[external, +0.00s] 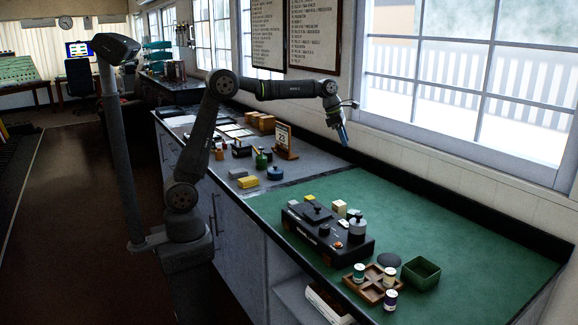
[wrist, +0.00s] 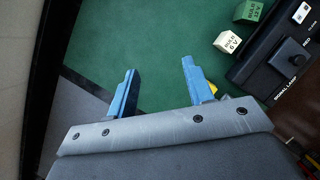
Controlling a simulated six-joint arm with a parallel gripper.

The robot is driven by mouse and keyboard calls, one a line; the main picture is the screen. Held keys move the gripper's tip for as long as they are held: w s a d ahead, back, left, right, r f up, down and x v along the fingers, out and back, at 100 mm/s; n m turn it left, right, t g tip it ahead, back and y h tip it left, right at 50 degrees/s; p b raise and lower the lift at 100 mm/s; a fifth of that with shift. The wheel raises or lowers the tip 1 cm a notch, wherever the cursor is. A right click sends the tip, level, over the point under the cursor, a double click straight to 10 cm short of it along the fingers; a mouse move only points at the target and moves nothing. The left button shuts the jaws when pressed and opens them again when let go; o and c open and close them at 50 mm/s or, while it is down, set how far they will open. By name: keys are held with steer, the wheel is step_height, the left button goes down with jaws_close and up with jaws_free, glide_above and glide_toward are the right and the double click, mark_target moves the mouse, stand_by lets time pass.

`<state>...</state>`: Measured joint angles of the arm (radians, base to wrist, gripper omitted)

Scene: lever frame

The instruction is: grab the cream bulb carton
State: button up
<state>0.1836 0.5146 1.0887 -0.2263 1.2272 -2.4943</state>
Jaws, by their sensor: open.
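The cream bulb carton (wrist: 228,43) is a small cube with dark lettering on top, at the upper right of the wrist view. It sits on the green work surface beside the black box. In the external view the cream carton (external: 339,207) stands behind the black box. My gripper (wrist: 157,72) has two blue fingers spread apart with nothing between them. The carton lies beyond and to the right of the fingers, apart from them. In the external view my gripper (external: 343,135) hangs well above the bench near the window, fingers downward.
A green bulb carton (wrist: 248,11) stands close to the cream one. The black box (wrist: 282,55) with knobs is right beside both. A wooden tray (external: 372,283) with small jars and a green open box (external: 421,272) stand nearer. The green mat (external: 460,240) at right is clear.

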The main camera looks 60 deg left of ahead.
mark_target(339, 203)
steer(key=s+d+f+m+g+h, duration=0.1)
steer(key=s+d+f+m+g, duration=0.15)
steer(key=s+m, duration=0.25)
steer(key=s+d+f+m+g, duration=0.1)
steer(key=s+d+f+m, duration=0.15)
steer(key=s+m, duration=0.2)
steer(key=x, duration=1.8)
steer(key=shift+s, duration=0.3)
steer(key=c, duration=0.7)
